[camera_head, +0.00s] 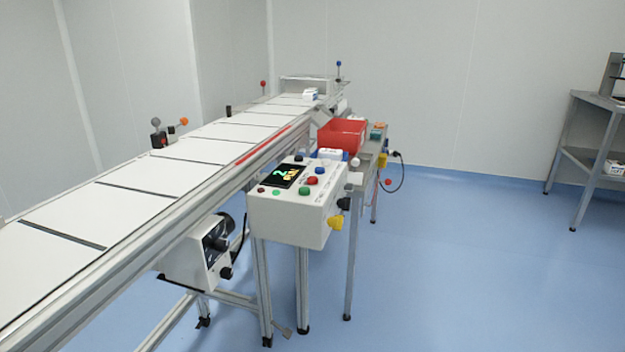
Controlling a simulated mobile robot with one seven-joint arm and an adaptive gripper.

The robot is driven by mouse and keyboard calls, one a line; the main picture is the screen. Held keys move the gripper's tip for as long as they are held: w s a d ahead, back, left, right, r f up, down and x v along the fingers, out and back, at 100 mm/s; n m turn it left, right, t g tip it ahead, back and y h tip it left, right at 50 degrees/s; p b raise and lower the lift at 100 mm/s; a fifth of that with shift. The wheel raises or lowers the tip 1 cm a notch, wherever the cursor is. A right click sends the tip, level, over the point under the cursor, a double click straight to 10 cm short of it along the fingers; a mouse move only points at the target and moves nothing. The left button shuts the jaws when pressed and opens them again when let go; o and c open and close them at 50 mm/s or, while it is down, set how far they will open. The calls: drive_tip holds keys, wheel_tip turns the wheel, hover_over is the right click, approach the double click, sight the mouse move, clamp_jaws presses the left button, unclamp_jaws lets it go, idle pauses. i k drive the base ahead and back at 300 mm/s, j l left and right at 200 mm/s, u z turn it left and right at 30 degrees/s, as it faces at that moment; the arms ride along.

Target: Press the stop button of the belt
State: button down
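A white control box (290,222) stands on legs beside the conveyor belt (115,190). Its sloped top carries a dark display (284,177) with lit green and orange figures. To the display's right are a red button (312,181), a blue button (311,170) and a further red button (320,170). A green button (304,193) sits below them. Small red and green round parts are at the lower left of the panel. The labels are too small to read, so I cannot tell which button is stop. My gripper is not in view.
A red bin (342,136) and small items stand on a side table behind the control box. A grey shelf (600,130) stands at the far right. The blue floor (450,270) between is clear.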

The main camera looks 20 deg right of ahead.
sight(311, 180)
drive_tip(key=i+l, duration=0.25)
drive_tip(key=l, duration=0.15)
drive_tip(key=i+l, duration=0.45)
drive_tip(key=l, duration=0.3)
drive_tip(key=i+l+u, duration=0.1)
drive_tip(key=i+l, duration=0.4)
drive_tip(key=l, duration=0.25)
drive_tip(key=i+l, duration=0.2)
drive_tip(key=l, duration=0.2)
